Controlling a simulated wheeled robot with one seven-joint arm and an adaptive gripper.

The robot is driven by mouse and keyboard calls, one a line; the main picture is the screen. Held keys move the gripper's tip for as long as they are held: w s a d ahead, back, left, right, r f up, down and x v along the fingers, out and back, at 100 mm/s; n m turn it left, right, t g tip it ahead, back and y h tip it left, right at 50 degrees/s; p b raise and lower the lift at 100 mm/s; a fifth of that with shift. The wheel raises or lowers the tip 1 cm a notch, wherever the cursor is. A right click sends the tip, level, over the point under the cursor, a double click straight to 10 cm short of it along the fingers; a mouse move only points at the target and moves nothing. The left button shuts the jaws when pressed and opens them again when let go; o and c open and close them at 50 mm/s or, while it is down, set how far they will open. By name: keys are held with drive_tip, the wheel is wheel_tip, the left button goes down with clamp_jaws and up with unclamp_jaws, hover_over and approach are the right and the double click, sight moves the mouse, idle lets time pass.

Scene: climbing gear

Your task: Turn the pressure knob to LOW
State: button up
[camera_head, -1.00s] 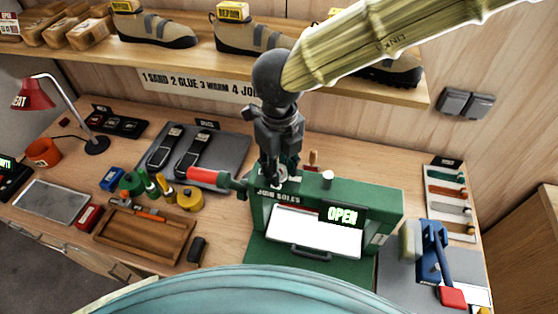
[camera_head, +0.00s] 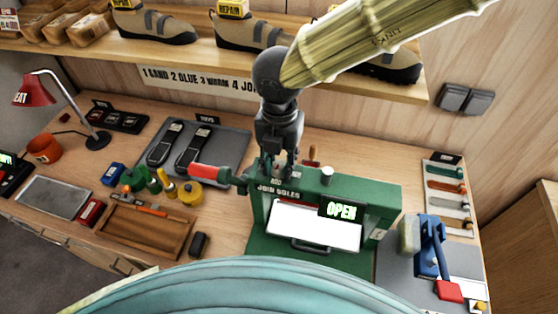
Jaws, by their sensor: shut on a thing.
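The green press (camera_head: 385,205) stands on the bench, marked JOIN SOLES, with an OPEN display (camera_head: 341,210) on its front. My gripper (camera_head: 280,173) points down onto the left part of the press top. It is shut on the pressure knob there, which the fingers almost wholly hide. A small label shows just below the fingers, but I cannot read the setting. A pale cylinder (camera_head: 326,175) stands on the press top, right of my gripper and apart from it.
A red-handled lever (camera_head: 208,172) sticks out at the press's left. A grey tray (camera_head: 228,150) with soles lies behind it. A blue clamp tool (camera_head: 432,248) stands at the right. The shelf (camera_head: 300,68) with shoes runs behind my arm.

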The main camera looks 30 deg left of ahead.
sight(280, 164)
drive_tip(key=m+b, duration=0.1)
drive_tip(key=m, duration=0.3)
drive_tip(key=shift+m, duration=0.3)
drive_tip(key=m+b, duration=0.1)
drive_tip(key=m, duration=0.3)
drive_tip(key=shift+m+b, duration=0.3)
drive_tip(key=m+b, duration=0.2)
drive_tip(key=m, duration=0.2)
drive_tip(key=shift+m+b, duration=0.65)
drive_tip(key=shift+m, duration=1.25)
drive_tip(key=o, duration=1)
drive_tip(key=shift+o, duration=0.2)
wheel_tip(280, 164, up, 12)
